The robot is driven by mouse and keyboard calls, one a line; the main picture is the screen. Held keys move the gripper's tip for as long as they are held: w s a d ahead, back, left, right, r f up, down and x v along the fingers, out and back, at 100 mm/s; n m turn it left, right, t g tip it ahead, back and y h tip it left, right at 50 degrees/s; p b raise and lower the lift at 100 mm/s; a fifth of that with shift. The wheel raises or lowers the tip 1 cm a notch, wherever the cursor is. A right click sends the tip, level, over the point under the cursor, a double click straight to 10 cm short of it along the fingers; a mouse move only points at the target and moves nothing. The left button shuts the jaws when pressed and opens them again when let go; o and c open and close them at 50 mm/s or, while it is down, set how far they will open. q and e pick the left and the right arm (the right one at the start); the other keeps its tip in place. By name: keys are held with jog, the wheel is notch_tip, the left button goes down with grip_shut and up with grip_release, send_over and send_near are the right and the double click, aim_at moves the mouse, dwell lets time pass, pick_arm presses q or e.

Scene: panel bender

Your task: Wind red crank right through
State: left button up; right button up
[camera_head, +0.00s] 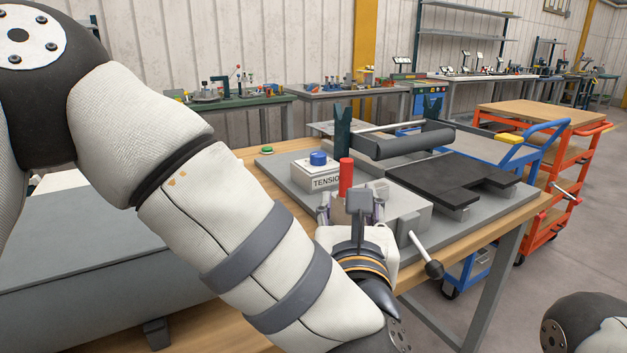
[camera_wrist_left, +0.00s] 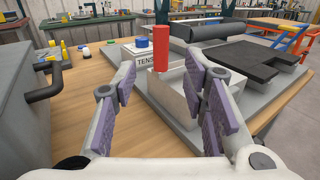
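The red crank handle (camera_head: 346,178) stands upright on the machine, beside the tension box (camera_head: 318,172) with its blue knob. In the left wrist view the red handle (camera_wrist_left: 161,48) shows between and beyond the spread fingers. My left gripper (camera_wrist_left: 162,82) is open, with purple pads on both sides and nothing visibly held. In the head view my left gripper (camera_head: 350,207) is partly hidden by its own wrist, close in front of the handle. Whether a pad touches the handle cannot be told. The crank's lower part is hidden. My right gripper is out of view.
A lever with a black ball (camera_head: 434,269) sticks out at the machine's front right. A dark roller (camera_head: 405,142) and black plates (camera_head: 452,181) lie behind. A green button (camera_head: 267,150) sits at the left. A grey box (camera_head: 85,265) stands left on the wooden bench.

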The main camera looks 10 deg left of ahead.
aim_at(346, 178)
pick_arm(q)
jog(key=w, duration=1.1)
jog(key=shift+a, duration=0.15)
grip_shut()
